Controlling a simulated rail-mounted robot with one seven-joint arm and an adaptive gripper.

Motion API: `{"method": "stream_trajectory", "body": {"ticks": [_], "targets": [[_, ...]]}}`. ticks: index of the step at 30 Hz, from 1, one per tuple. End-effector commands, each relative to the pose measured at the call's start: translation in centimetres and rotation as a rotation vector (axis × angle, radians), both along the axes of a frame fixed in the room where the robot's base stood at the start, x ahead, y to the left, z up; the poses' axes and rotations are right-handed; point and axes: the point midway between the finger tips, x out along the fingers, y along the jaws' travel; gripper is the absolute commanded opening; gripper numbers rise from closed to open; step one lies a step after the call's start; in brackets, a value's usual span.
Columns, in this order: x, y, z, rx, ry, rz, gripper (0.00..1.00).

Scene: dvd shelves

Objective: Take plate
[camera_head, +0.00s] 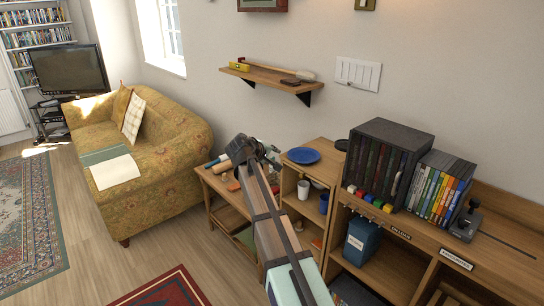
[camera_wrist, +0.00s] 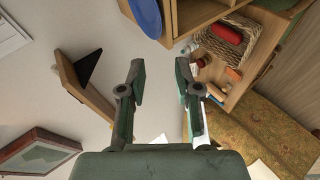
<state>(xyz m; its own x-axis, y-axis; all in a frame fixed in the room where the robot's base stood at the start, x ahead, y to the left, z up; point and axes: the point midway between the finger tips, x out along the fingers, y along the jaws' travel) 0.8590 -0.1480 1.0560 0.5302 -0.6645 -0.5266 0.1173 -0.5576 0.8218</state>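A blue plate (camera_head: 303,155) lies flat on top of the small wooden shelf unit in the head view. It also shows at the top edge of the wrist view (camera_wrist: 146,14), partly cut off. My gripper (camera_head: 262,150) is in the air left of the plate in the head view and apart from it. In the wrist view my gripper (camera_wrist: 160,78) has its two fingers spread with nothing between them. The plate is beyond the fingertips there.
A wall shelf (camera_head: 270,80) with small items hangs above and behind my gripper. Below the plate, the unit holds a white cup (camera_head: 303,190). A sofa (camera_head: 150,170) stands left.

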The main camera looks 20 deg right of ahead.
Motion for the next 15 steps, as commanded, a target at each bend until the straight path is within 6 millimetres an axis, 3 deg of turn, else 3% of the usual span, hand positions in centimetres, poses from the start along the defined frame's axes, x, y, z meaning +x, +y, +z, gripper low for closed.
{"method": "stream_trajectory", "body": {"ticks": [15], "targets": [[4.2, -5.1, -3.8, 0.001, 0.002, -0.003, 0.33]]}}
